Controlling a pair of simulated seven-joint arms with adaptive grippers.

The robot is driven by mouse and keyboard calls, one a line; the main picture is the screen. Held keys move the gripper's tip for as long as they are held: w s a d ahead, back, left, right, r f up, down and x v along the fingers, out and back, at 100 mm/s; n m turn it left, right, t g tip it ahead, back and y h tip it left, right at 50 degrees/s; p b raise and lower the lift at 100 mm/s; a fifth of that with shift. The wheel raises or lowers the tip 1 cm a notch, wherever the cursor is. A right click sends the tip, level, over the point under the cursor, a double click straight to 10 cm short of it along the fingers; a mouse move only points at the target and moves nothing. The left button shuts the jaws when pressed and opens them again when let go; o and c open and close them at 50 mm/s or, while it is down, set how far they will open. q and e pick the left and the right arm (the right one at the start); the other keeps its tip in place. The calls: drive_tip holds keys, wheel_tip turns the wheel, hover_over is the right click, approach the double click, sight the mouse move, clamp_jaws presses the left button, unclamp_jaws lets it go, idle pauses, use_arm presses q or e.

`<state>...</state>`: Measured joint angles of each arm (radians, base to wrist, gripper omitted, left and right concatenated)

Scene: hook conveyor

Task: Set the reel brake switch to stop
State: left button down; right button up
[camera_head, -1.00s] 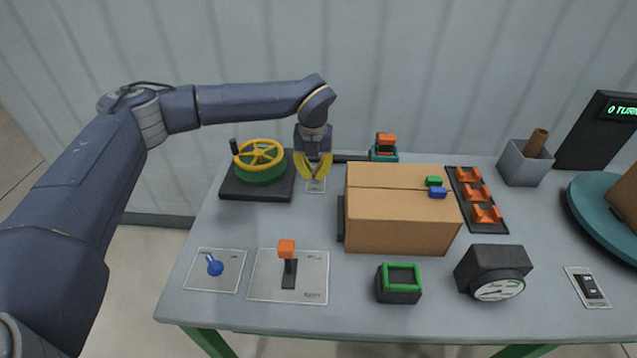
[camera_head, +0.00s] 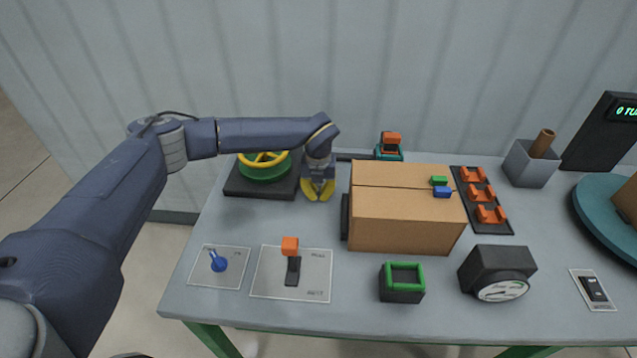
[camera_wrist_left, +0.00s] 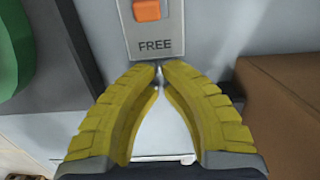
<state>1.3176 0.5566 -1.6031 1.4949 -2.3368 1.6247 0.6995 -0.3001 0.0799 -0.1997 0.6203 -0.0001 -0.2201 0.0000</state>
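The reel brake switch shows in the left wrist view as an orange rocker (camera_wrist_left: 147,10) on a light grey plate (camera_wrist_left: 152,32) marked FREE at the top edge. The upper part of the plate is out of that view. My left gripper (camera_wrist_left: 159,68) has its yellow fingers curved together with the tips almost meeting, just below the plate, holding nothing. In the head view the left gripper (camera_head: 320,198) points down between the yellow-green handwheel and the cardboard box, and the switch is not distinguishable behind it. My right gripper is not in view.
The handwheel base (camera_head: 245,187) stands close left of the gripper, and the cardboard box (camera_head: 405,225) close right. A lever panel (camera_head: 265,285) and a blue toggle panel (camera_head: 205,275) lie at the front left. The table between these panels and the gripper is clear.

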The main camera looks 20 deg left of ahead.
sight(319, 187)
use_arm(q)
drive_tip(key=shift+w+a+r, duration=0.15)
drive_tip(key=shift+w+r, duration=0.15)
drive_tip(key=shift+w, duration=0.3)
drive_tip(key=shift+w+a+r, duration=0.1)
drive_tip(key=shift+w+r, duration=0.2)
drive_tip(key=shift+w, duration=0.3)
drive_tip(key=shift+w+a+r, duration=0.15)
drive_tip(key=shift+w+r, duration=0.15)
drive_tip(key=shift+w, duration=0.3)
